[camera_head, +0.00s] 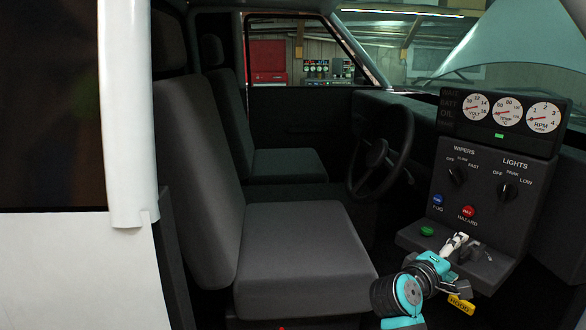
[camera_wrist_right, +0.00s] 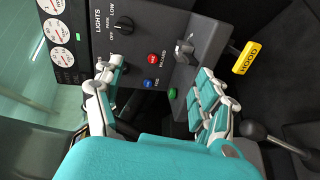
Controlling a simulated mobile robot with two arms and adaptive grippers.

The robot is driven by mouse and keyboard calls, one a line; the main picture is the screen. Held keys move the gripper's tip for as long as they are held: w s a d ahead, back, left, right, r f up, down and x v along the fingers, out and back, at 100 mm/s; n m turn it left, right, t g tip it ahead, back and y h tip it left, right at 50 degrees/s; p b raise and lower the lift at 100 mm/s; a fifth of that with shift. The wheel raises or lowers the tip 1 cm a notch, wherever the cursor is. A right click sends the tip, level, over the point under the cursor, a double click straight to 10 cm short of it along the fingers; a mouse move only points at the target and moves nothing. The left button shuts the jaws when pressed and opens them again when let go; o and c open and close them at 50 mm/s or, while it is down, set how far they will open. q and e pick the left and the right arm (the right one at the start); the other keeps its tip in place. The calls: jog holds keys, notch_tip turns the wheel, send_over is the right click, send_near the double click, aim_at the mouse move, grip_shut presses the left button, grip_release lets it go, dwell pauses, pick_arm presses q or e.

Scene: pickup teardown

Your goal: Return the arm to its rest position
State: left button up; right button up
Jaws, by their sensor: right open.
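My right arm comes up from the bottom of the head view, with my right gripper (camera_head: 458,243) just in front of the lower ledge of the dashboard panel (camera_head: 488,205). In the right wrist view my right gripper (camera_wrist_right: 160,100) is open, with its two fingers wide apart and nothing between them. The panel with its buttons lies beyond the fingertips. My left gripper does not show in either view.
The panel carries gauges (camera_head: 503,112), a wiper knob (camera_head: 457,174), a lights knob (camera_head: 508,191), a red hazard button (camera_head: 469,211), a blue button (camera_head: 437,199) and a green button (camera_head: 427,231). A yellow hood handle (camera_head: 460,304) hangs below. The seat (camera_head: 300,250) and steering wheel (camera_head: 380,152) are left of it.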

jog(key=s+a+f+m+g+y, duration=0.1)
jog(key=s+a+f+y, duration=0.15)
jog(key=s+f, duration=0.6)
jog(key=s+a+f+m+g+y, duration=0.1)
jog(key=s+f+y, duration=0.35)
jog(key=f, duration=0.65)
jog(key=s+a+f+m+g+y, duration=0.1)
jog(key=s+a+f+g+y, duration=0.3)
jog(key=s, duration=0.7)
jog(key=s+a+f+m+y, duration=0.1)
jog(key=s+a+f+y, duration=0.1)
jog(key=s+a+f, duration=0.65)
jog(key=s+d+f+g, duration=0.1)
jog(key=s+f, duration=0.1)
jog(key=f, duration=0.9)
jog(key=s+d+f+g, duration=0.1)
jog(key=s+d+f, duration=0.15)
jog(key=f, duration=0.95)
jog(key=s+d+f, duration=0.2)
jog(key=s+f, duration=1.3)
jog(key=s, duration=0.1)
jog(key=shift+s+d+f+g, duration=0.15)
jog(key=shift+s+f+g, duration=0.1)
jog(key=shift+g, duration=0.15)
